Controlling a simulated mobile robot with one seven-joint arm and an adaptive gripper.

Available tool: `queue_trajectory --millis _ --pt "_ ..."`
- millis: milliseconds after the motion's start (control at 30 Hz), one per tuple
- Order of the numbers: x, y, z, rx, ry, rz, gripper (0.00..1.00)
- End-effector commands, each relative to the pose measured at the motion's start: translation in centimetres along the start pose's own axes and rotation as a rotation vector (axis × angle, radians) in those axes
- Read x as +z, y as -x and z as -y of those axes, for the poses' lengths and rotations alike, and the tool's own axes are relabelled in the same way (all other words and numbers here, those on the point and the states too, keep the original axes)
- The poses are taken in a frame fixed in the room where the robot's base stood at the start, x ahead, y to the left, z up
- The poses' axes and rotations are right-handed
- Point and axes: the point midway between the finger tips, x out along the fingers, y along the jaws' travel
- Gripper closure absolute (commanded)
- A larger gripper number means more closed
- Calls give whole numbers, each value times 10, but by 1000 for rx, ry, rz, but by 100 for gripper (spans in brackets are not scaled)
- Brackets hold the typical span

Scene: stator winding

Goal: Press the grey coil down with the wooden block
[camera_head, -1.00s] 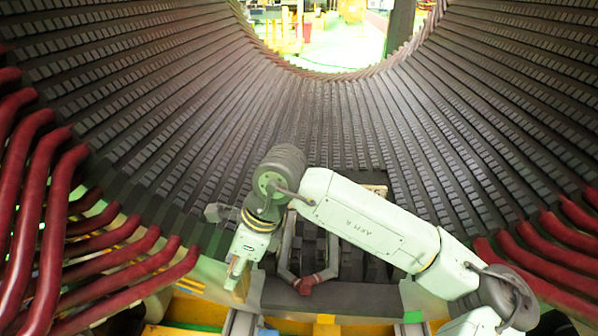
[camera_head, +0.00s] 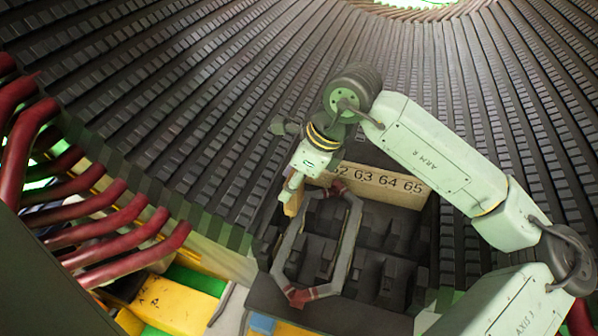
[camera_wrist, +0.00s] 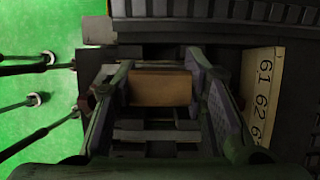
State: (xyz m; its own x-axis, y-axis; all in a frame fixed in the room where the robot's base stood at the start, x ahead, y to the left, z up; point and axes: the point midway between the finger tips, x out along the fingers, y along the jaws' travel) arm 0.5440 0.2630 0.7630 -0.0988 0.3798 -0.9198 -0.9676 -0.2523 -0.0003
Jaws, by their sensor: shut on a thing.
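The grey coil (camera_head: 346,245), a long six-sided loop with red wrapped ends, lies over the dark slots of the stator in the head view. The wooden block (camera_wrist: 160,88) is a plain brown piece between my fingers in the wrist view. In the head view the block (camera_head: 293,205) shows as a small tan piece below my gripper (camera_head: 292,193). My gripper is shut on it, pointing down at the coil's upper left side. I cannot tell whether the block touches the coil. The coil is not clearly made out in the wrist view.
A pale board (camera_head: 385,184) with slot numbers stands behind the coil; it also shows in the wrist view (camera_wrist: 262,95). Red bent bars (camera_head: 115,235) stick out at the left. A yellow frame (camera_head: 172,303) lies at the lower left. Ribbed stator walls surround the slots.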

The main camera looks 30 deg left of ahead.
Motion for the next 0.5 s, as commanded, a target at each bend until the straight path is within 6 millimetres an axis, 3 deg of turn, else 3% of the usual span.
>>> queue_trajectory --millis 500 --pt "-13 -31 0 2 0 1 100"
